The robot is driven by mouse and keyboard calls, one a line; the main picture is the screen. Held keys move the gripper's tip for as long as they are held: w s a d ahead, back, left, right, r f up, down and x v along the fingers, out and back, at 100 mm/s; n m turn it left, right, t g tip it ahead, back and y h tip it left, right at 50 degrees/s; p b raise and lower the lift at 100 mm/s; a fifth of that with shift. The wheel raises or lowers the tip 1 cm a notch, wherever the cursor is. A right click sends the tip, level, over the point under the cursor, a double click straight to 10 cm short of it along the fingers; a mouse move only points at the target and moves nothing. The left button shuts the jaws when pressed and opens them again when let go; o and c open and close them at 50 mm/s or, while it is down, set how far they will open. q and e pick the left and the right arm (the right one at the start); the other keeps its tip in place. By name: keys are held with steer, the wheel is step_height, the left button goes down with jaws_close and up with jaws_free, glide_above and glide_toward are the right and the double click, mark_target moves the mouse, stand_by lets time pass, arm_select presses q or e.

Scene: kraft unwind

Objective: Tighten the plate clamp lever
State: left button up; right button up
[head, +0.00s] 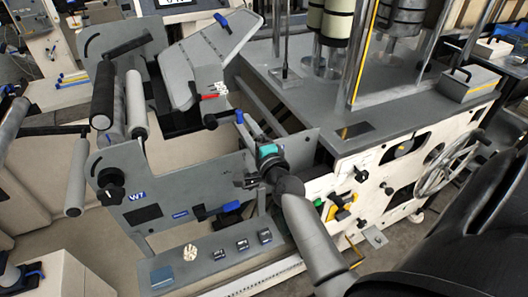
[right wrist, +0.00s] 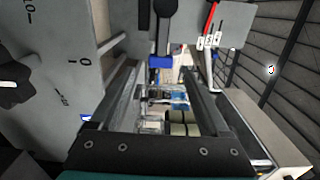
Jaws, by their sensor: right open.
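A short black lever with a blue end (head: 239,117) sits on the slanted grey plate (head: 198,65), turning on a black hub; I take it to be the plate clamp lever. In the right wrist view its blue end (right wrist: 160,62) hangs below the dark hub, near and between my fingertips. My right gripper (head: 248,130), with a teal band behind its fingers, reaches up toward the lever. In the right wrist view its two grey fingers (right wrist: 160,72) stand apart with nothing clamped. I cannot tell whether they touch the lever. My left gripper is not in view.
A red lever (head: 212,96) with white tags sits just above the blue end. Another blue lever (head: 222,23) is at the plate's top. The W7 side panel (head: 185,195) carries a blue handle (head: 222,210). Rollers (head: 104,95) stand left; a spoked handwheel (head: 447,162) is right.

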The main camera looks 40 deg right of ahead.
steer(key=v, duration=0.9)
steer(key=shift+s, duration=0.4)
steer(key=s+a+f+n+g+y+b, duration=0.1)
steer(key=s+a+f+n+g+y, duration=0.2)
steer(key=f, duration=0.9)
steer(key=s+a+f+n+g+b, duration=0.25)
steer(key=s+a+f+n, duration=0.2)
steer(key=f, duration=0.75)
steer(key=s+a+f+n+g+y+b, duration=0.1)
steer(key=s+a+f+n+g+y, duration=0.3)
steer(key=f, duration=0.8)
arm_select(q)
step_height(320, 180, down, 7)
steer(key=b, duration=0.2)
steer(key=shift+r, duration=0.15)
arm_select(e)
steer(key=s+f+n+g+h, duration=0.1)
steer(key=s+f+n+g, duration=0.2)
steer(key=s, duration=0.9)
steer(key=s+f+n+g+h, duration=0.1)
steer(key=s+f+n+g, duration=0.3)
steer(key=s+f+n, duration=0.5)
steer(key=s+a+f, duration=0.1)
steer(key=s+f, duration=0.3)
steer(key=f, duration=0.1)
steer(key=shift+h, duration=0.3)
